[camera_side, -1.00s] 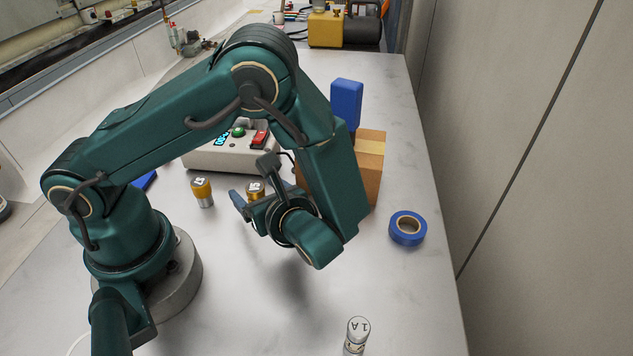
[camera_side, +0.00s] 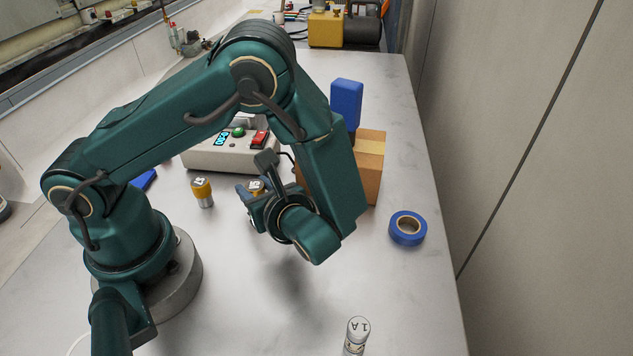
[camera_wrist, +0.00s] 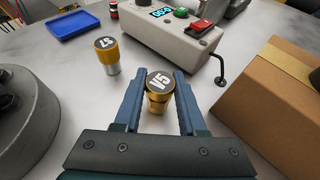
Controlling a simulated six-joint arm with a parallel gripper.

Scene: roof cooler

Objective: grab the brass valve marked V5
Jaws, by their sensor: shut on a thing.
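The brass valve marked V5 (camera_wrist: 159,88) stands upright between my gripper's fingers in the wrist view. Its dark round cap with white lettering faces up. In the side view only the top of the valve (camera_side: 256,186) shows; my gripper hides the rest. My gripper (camera_wrist: 159,98) is shut on the valve, with one blue finger on each side of it. In the side view my gripper (camera_side: 252,193) is low over the bench.
A similar brass-topped valve marked S7 (camera_wrist: 107,54) stands to the left. A control box (camera_wrist: 175,35) is behind. A cardboard box (camera_wrist: 268,105) stands close on the right.

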